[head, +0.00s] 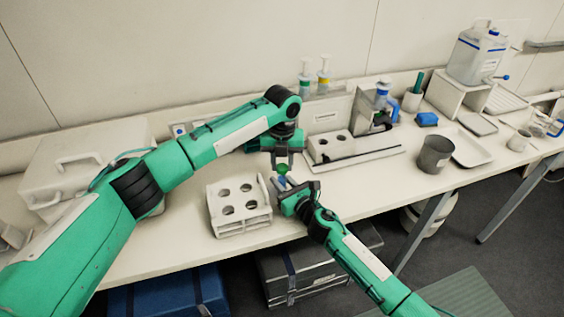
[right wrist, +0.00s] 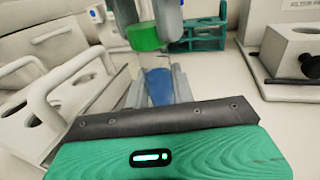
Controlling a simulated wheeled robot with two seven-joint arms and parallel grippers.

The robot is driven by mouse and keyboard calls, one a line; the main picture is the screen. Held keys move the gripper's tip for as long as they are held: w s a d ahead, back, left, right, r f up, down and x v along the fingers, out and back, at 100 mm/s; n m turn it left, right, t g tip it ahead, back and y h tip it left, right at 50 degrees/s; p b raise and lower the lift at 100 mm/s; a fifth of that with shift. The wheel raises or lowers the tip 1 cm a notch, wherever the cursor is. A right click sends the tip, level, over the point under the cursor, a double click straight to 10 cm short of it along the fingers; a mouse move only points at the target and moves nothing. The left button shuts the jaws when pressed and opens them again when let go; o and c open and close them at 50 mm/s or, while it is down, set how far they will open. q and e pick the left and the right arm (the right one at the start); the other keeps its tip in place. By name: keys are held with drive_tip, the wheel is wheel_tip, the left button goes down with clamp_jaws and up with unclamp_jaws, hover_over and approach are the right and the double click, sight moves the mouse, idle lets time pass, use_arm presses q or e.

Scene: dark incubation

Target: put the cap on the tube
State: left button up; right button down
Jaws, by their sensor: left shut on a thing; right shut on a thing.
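My left gripper (head: 283,163) points down and is shut on a green cap (head: 283,169). The cap also shows near the top of the right wrist view (right wrist: 145,38), between the grey fingers. My right gripper (head: 285,190) is shut on a blue tube (right wrist: 159,86), which stands between its fingers, its lower part hidden. In the head view only a little of the tube (head: 281,181) shows.
A white rack with round holes (head: 239,218) stands left of the grippers. A teal rack (right wrist: 205,36) stands behind them. A white block with holes (head: 332,160) is to the right. A dark grey beaker (head: 434,154) stands further right. The bench front edge is close to my right arm.

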use_arm(q)
drive_tip(key=m, duration=0.7)
drive_tip(key=shift+m, duration=0.3)
drive_tip(key=o, duration=0.9)
drive_tip(key=shift+o, duration=0.2)
drive_tip(key=shift+r, duration=0.1)
drive_tip(key=shift+r, duration=2.2)
drive_tip(key=shift+c, duration=0.4)
